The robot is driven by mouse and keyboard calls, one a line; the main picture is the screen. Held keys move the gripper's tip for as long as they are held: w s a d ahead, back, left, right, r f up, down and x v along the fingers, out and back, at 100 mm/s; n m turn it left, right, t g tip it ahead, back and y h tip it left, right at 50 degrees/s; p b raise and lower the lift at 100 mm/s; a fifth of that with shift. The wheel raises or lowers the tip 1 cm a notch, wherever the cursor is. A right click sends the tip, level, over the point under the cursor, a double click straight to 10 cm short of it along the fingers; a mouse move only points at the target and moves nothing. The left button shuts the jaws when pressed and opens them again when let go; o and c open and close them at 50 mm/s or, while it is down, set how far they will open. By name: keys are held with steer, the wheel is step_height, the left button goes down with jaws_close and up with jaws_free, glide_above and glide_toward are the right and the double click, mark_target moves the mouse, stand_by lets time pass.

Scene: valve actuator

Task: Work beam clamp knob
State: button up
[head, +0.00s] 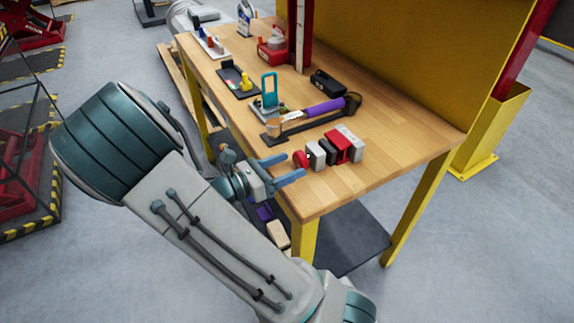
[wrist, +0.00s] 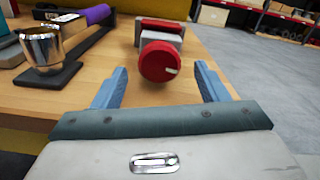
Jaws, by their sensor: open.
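In the head view the knob (head: 300,159) is at the left end of the red and grey beam clamp (head: 340,147) on the wooden table. My gripper (head: 293,168) has blue fingers and is open, close to the knob at the table's edge. In the wrist view the fingertips (wrist: 161,73) show on either side of the knob, apart from it, with nothing held. The clamp's body is partly hidden behind the knob in the wrist view.
A purple-handled tool (head: 325,108) and a copper-coloured cup (wrist: 41,48) on a black base lie beside the clamp. A teal padlock-like device (head: 269,90) stands farther back. A yellow panel (head: 385,55) rises behind the table. The table's right front is clear.

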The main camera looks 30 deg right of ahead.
steer(key=shift+d, duration=1)
